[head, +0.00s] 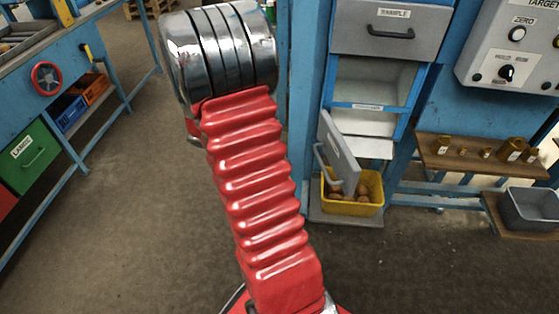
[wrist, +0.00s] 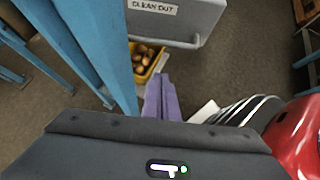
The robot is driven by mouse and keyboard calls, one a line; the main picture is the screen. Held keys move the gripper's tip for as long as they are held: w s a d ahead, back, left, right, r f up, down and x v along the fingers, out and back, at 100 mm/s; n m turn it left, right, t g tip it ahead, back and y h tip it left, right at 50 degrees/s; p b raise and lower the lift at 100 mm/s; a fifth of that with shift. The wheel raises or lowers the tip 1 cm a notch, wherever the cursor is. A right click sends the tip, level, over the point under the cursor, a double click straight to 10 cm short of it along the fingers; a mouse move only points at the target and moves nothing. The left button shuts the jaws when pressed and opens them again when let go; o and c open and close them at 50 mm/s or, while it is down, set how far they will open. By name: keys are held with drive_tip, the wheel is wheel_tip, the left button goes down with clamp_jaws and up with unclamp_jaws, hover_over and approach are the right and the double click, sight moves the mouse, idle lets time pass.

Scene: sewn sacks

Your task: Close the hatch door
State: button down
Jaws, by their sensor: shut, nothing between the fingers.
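The hatch door (head: 340,150) is a grey panel on the blue cabinet, standing open and jutting out below the open compartment (head: 372,85). A pale bar handle shows on its left side. In the wrist view the door (wrist: 205,18) fills the top middle, with a "CLEAN OUT" label and a handle (wrist: 182,42) along its lower part. My gripper (wrist: 162,82) shows there as purple fingers, shut and empty, below the door in the picture. I cannot tell the gap between them. In the head view my gripper is hidden behind my red arm.
A grey "SAMPLE" drawer (head: 388,35) is above the compartment. A blue post (wrist: 98,40) stands left of my fingers. A shelf with brass weights (head: 455,160) is at right. The floor in front is clear.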

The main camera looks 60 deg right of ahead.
drive_tip(key=s+d+f, duration=0.3)
drive_tip(key=s+d, duration=0.3)
drive_tip(key=shift+s+d+f, duration=0.15)
drive_tip(key=shift+d+f, duration=0.15)
drive_tip(key=shift+d, duration=0.05)
idle(0.5)
